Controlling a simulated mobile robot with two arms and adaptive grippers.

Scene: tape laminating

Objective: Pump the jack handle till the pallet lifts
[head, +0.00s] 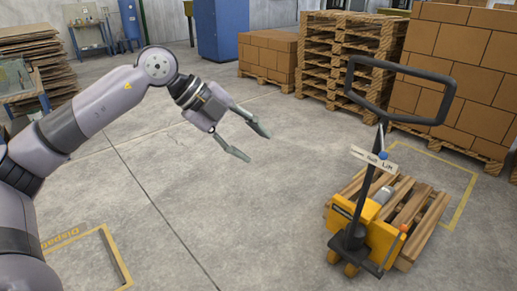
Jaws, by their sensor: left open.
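A yellow pallet jack (380,236) stands at the lower right. The gap under the pallet is too small to judge. My left gripper (250,144) is open and empty in mid-air, left of the handle and apart from it. My right gripper is not in view.
Stacked pallets (318,62) and loads of brown boxes (465,90) stand at the back right. A blue cabinet (221,28) is at the back. Flattened cardboard (35,65) is piled at the back left. The concrete floor (215,195) between my arm and the jack is clear.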

